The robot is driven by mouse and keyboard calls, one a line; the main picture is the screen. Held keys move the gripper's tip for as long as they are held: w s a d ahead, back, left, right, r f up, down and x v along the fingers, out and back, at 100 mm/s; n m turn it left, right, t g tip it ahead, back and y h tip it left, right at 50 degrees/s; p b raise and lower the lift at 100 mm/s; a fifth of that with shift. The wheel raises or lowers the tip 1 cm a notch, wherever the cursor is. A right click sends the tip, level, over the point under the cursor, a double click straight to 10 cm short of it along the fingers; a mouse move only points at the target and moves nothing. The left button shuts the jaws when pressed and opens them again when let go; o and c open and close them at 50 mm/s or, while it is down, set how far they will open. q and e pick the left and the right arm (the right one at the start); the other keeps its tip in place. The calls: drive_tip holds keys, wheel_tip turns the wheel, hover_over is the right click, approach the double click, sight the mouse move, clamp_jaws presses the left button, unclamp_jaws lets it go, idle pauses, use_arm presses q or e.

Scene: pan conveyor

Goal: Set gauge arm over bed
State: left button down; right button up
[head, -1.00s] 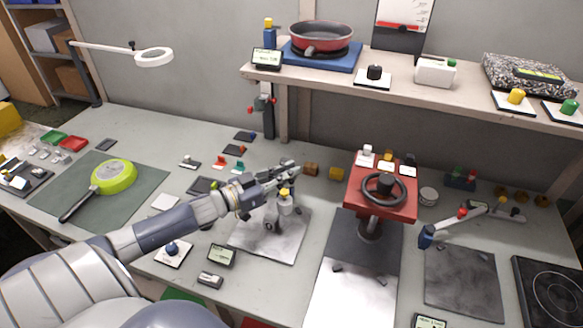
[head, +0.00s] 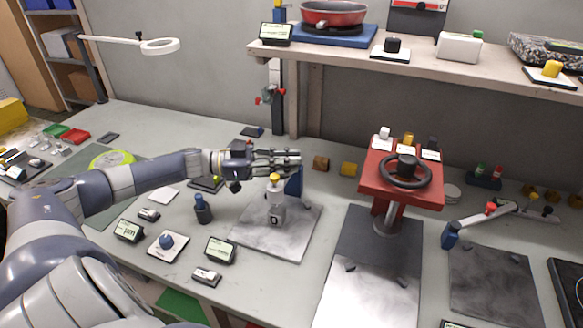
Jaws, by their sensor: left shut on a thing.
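A grey upright unit with a yellow knob (head: 277,205) stands on a square grey metal bed (head: 262,240) in the middle of the bench. My left gripper (head: 296,161) is just behind and above the yellow knob, with its fingers pointing right. It is shut on a blue part (head: 295,185) that hangs below the fingers beside the unit. The fingers hide the top of this part, and I cannot tell whether it joins the unit. Another jointed arm with a blue end (head: 450,235) reaches toward a dark plate (head: 490,285) at right. My right gripper is not in view.
A red press with a black handwheel (head: 405,170) stands right of the bed. A dark blue bottle-like piece (head: 203,208), a round-knob control (head: 166,243) and small displays (head: 221,250) lie to the left. A shelf (head: 330,52) with a red pan (head: 332,13) hangs above the back.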

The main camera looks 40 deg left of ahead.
use_arm(q)
drive_tip(key=shift+s+a+f, duration=0.1)
drive_tip(key=shift+a+f, duration=0.05)
drive_tip(key=shift+f, duration=0.15)
drive_tip(key=c, duration=1.6)
unclamp_jaws()
drive_tip(key=shift+s+a, duration=0.15)
drive_tip(key=shift+a, duration=0.05)
drive_tip(key=shift+o, duration=0.6)
drive_tip(key=shift+s+a+r, duration=0.1)
drive_tip(key=shift+s+a, duration=0.15)
drive_tip(key=shift+a, duration=0.1)
drive_tip(key=shift+w+d+r, duration=0.1)
drive_tip(key=shift+d+r, duration=0.05)
drive_tip(key=shift+d, duration=0.15)
drive_tip(key=v, duration=1.2)
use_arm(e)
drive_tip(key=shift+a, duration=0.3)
use_arm(q)
drive_tip(key=shift+r, duration=0.1)
